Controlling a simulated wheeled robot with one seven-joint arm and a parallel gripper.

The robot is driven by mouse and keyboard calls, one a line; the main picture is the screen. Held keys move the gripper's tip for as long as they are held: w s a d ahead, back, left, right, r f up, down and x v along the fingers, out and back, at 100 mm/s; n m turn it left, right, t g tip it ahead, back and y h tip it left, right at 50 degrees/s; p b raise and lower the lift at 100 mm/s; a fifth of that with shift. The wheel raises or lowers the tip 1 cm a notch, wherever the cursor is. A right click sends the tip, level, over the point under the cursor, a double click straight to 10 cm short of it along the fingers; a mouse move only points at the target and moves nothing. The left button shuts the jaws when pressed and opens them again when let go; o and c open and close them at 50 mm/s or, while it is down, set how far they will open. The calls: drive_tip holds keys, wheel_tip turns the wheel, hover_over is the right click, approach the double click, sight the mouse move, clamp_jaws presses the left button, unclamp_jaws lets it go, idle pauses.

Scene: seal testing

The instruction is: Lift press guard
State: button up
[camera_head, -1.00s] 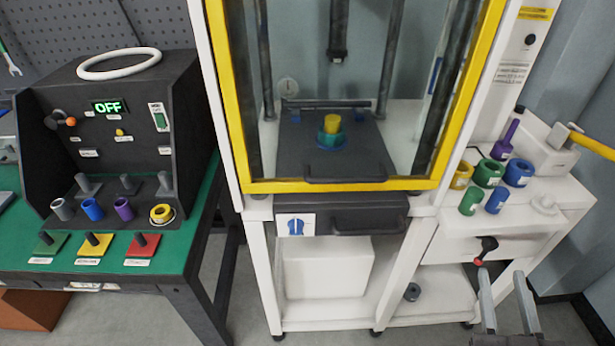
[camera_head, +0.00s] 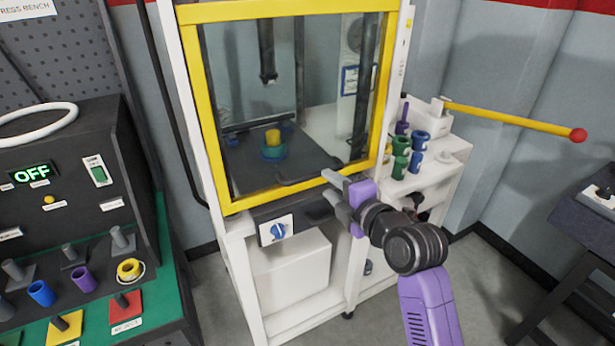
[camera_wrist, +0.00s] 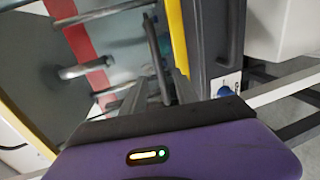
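The press guard (camera_head: 224,203) is a clear pane in a yellow frame, closed across the front of the white press. Its yellow edge also shows in the wrist view (camera_wrist: 178,45). A dark bar handle (camera_head: 298,184) shows along the pane's lower edge. My gripper (camera_head: 331,187) is at the lower right of the guard, in front of its bottom edge, with its grey fingers apart. In the wrist view, a dark bar (camera_wrist: 156,58) runs between or just beyond the fingers; I cannot tell whether they touch it. Behind the pane, a yellow and blue-green part (camera_head: 272,146) sits on a dark plate.
A blue knob (camera_head: 278,231) is on the press front below the guard. Coloured cylinders (camera_head: 401,145) stand on the white side shelf at the right. A yellow lever with a red ball (camera_head: 510,118) juts out at right. A black control box (camera_head: 60,150) stands at left.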

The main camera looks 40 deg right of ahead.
sight(319, 176)
drive_tip(key=p+x, duration=0.1)
drive_tip(key=x, duration=0.6)
drive_tip(key=shift+w+d, duration=0.15)
drive_tip(key=shift+d, duration=0.05)
clamp_jaws()
idle(1.2)
